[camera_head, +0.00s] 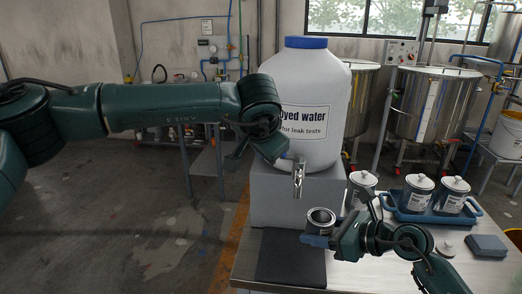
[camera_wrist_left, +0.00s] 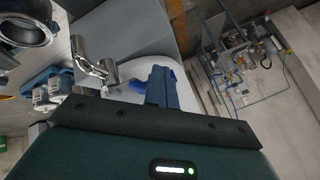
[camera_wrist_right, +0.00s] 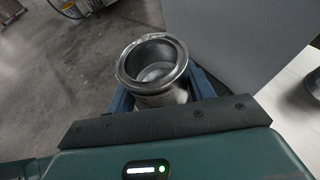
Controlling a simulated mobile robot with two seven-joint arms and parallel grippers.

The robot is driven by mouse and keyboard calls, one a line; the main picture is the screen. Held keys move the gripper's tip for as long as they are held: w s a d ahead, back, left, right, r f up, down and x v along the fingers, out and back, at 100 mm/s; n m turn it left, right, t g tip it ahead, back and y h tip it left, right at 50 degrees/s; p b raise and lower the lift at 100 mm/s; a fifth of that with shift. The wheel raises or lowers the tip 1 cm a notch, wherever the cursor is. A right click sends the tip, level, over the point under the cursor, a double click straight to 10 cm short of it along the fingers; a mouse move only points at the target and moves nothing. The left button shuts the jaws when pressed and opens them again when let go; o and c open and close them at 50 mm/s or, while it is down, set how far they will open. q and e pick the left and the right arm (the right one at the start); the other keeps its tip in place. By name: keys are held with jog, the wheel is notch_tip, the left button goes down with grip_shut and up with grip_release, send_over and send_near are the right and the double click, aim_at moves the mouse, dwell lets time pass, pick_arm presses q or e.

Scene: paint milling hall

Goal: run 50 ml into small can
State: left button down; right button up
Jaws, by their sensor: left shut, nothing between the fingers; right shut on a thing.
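The small can (camera_head: 320,218) is an open metal can, upright, with its mouth below and slightly right of the tap (camera_head: 298,182) in the head view. My right gripper (camera_head: 318,241) is shut around it; the right wrist view shows blue fingers on both sides of the can (camera_wrist_right: 158,72). A pale patch shows inside; I cannot tell whether it is liquid. The tap is on a white jug (camera_head: 315,85) labelled "Dyed water". No stream shows from its spout (camera_wrist_left: 108,72). My left gripper (camera_wrist_left: 162,85) is shut and empty, close to a blue tap lever (camera_wrist_left: 136,85); contact is unclear.
The jug stands on a grey block (camera_head: 270,200) with a dark mat (camera_head: 290,265) in front. To the right, a blue tray (camera_head: 408,215) holds lidded cans, with another lidded can (camera_head: 362,181) beside it. A blue-grey box (camera_head: 486,246) lies on the bench.

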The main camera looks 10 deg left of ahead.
pick_arm(q)
jog(key=shift+w+a+r, duration=0.15)
jog(key=shift+r, duration=0.05)
pick_arm(e)
jog(key=shift+w, duration=0.1)
pick_arm(q)
jog(key=s+a+r, duration=0.4)
jog(key=s+r, duration=0.2)
jog(key=s, duration=0.3)
jog(key=shift+r, duration=0.3)
jog(key=shift+s+d+f, duration=0.1)
jog(key=shift+d, duration=0.05)
